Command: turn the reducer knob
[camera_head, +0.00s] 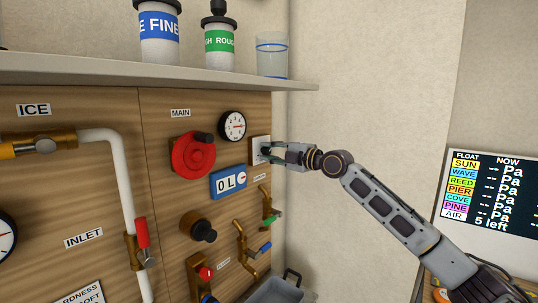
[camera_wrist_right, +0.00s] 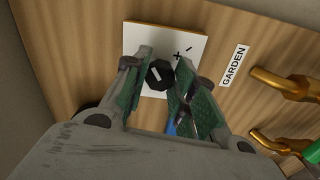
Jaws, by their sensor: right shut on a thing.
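The reducer knob is a small black knob (camera_wrist_right: 159,74) with a white pointer line, on a white plate (camera_wrist_right: 137,38) with plus and minus marks. In the head view the plate (camera_head: 255,145) is at the panel's right edge, right of the round gauge, and the knob is largely covered by the fingers. My right gripper (camera_head: 268,151) reaches in from the right. In the right wrist view its green-padded fingers (camera_wrist_right: 160,84) are on either side of the knob, shut on it. My left gripper is not in view.
A red wheel (camera_head: 193,156) labelled MAIN, a gauge (camera_head: 232,126) and a blue counter (camera_head: 228,182) are left of the plate. Brass valves (camera_head: 267,205) are below. A shelf (camera_head: 160,75) with bottles and a glass (camera_head: 272,58) overhangs above. A grey basin (camera_head: 283,290) is low.

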